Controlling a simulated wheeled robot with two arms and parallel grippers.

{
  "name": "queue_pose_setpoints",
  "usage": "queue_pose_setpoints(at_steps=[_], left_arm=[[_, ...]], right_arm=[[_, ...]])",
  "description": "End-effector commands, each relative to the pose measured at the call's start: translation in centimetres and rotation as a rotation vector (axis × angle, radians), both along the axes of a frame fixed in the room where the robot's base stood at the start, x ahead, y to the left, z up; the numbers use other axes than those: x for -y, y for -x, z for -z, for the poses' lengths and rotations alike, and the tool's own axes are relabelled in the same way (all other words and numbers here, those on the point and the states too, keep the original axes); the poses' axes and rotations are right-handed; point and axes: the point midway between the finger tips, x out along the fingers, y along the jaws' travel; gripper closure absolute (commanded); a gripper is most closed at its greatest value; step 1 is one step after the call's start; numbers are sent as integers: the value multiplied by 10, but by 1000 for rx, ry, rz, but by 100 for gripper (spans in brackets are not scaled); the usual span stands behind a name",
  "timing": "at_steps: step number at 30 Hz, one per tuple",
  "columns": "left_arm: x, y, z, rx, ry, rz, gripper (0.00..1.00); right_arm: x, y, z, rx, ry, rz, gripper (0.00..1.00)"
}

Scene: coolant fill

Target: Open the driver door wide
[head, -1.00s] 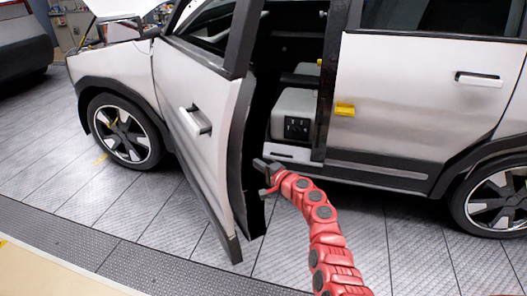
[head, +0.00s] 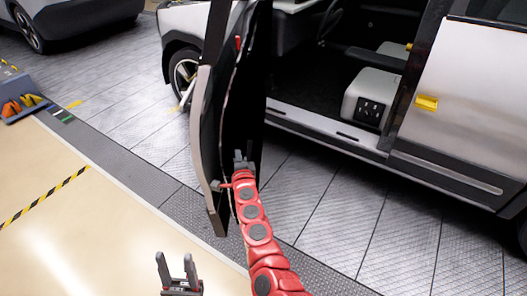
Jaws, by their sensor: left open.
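The driver door (head: 208,150) of the silver car stands swung far out from the body, seen nearly edge-on with its dark inner side facing right. My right gripper (head: 243,162), at the end of a red segmented arm, is at the door's inner side, low down near its free edge. It overlaps the door in the picture; contact and its jaw state are unclear. My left gripper (head: 177,270) is at the bottom of the view, fingers apart and empty, away from the door. The door's outer handle shows little from this side.
A yellow handle (head: 427,103) is on the rear door. Another car (head: 80,15) stands at the back left. Grey floor tiles beside the doorway are clear.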

Motion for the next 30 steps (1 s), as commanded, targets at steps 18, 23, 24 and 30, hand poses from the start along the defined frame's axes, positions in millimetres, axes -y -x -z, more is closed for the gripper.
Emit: queue_pose_setpoints(at_steps=[18,23,24,30], left_arm=[[0,0,55,0,0,0,50],[0,0,59,0,0,0,50],[0,0,60,0,0,0,50],[0,0,59,0,0,0,50]], right_arm=[[-124,6,2,2,5,5,100],[-131,7,1,4,16,20,100],[-131,7,1,3,17,22,100],[-131,7,1,2,16,26,100]])
